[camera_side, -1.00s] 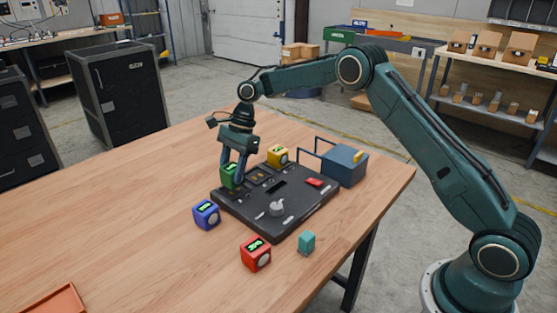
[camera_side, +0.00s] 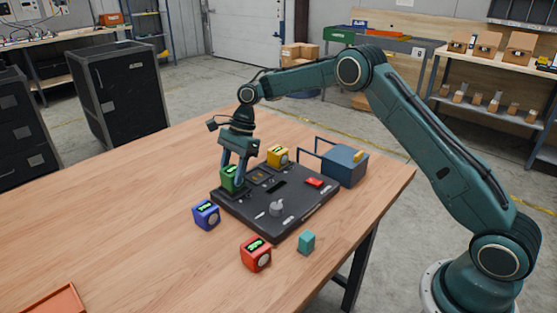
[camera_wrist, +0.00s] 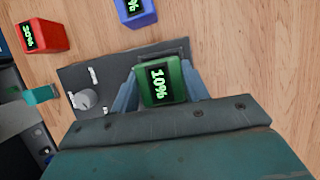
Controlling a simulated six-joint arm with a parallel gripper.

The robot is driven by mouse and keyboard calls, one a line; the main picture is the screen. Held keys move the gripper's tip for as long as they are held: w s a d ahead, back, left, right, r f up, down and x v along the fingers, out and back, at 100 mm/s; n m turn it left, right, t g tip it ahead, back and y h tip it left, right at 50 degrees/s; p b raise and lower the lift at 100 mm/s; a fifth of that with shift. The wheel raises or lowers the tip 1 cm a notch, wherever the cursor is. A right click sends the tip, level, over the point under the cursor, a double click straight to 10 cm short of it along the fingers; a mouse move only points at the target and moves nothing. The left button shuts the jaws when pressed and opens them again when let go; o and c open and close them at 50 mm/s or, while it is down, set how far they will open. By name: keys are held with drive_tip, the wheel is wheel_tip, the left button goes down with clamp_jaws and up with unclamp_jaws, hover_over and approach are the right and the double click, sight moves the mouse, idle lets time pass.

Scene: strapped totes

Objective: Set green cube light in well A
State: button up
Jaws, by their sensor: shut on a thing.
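The green cube light (camera_side: 228,178) has a dark display reading about 10% in the wrist view (camera_wrist: 158,84). My gripper (camera_side: 234,177) is shut on it, one finger on each side. The cube is at the left corner of the dark board (camera_side: 285,222), at a well there. The cube and fingers hide most of that well, and I cannot read its letter or tell whether the cube is fully seated.
A yellow cube (camera_side: 277,155) sits at the board's back edge. A blue cube (camera_side: 206,214), a red cube (camera_side: 255,254) and a teal block (camera_side: 307,243) stand on the table around the board. A blue-grey box (camera_side: 346,165) stands right of it. The left tabletop is mostly clear.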

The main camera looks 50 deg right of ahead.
drive_tip(key=shift+f, duration=0.65)
idle(0.3)
drive_tip(key=o, duration=1.6)
drive_tip(key=shift+r, duration=0.15)
drive_tip(key=shift+r, duration=4.3)
